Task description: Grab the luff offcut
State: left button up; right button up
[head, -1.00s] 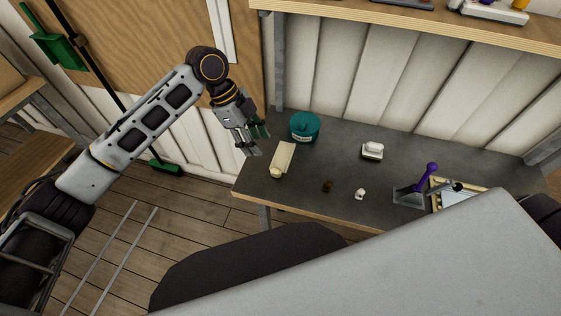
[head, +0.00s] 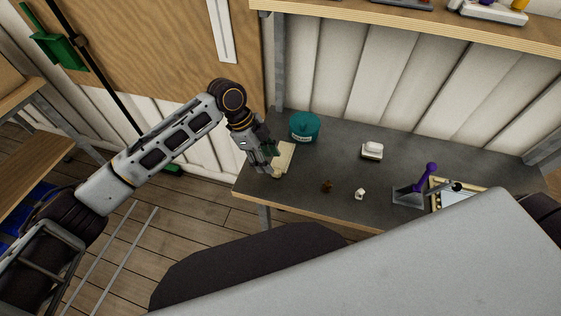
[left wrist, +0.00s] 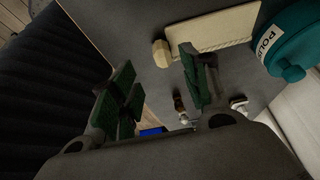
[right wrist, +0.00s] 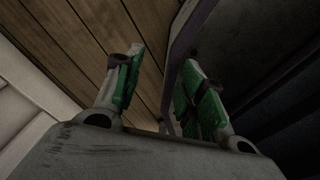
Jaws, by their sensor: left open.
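No label names the luff offcut, so I cannot tell which piece it is. A flat cream strip (head: 287,154) lies near the left end of the grey table (head: 320,150). A small cream faceted piece (left wrist: 161,53) is beside its near end in the left wrist view. A small brown piece (head: 326,186) and a small white piece (head: 360,194) lie farther right. My left gripper (head: 272,164) is open at the strip's left side and partly hides it; in the left wrist view its fingers (left wrist: 160,88) hold nothing. My right gripper (right wrist: 163,80) is open and empty, away from these pieces.
A teal lidded tub (head: 304,127) stands just behind the strip. A white block (head: 372,150) sits mid-table. A purple-handled lever tool (head: 425,178) and a tray (head: 436,201) are at the right. A wooden shelf (head: 420,30) runs above. The middle of the table has bare room.

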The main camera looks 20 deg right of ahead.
aim_at(275, 169)
jog(key=shift+w, duration=0.15)
pick_arm(q)
jog(key=shift+d+f, duration=0.25)
jog(key=shift+f, duration=0.2)
jog(key=x, duration=0.3)
jog(key=shift+d+f, duration=0.2)
jog(key=shift+d, duration=0.05)
jog(key=shift+f+p, duration=0.3)
jog(key=c, duration=1)
grip_shut()
pick_arm(e)
jog(key=shift+w+a+r, duration=0.3)
jog(key=shift+w+a, duration=0.1)
jog(key=shift+w, duration=0.1)
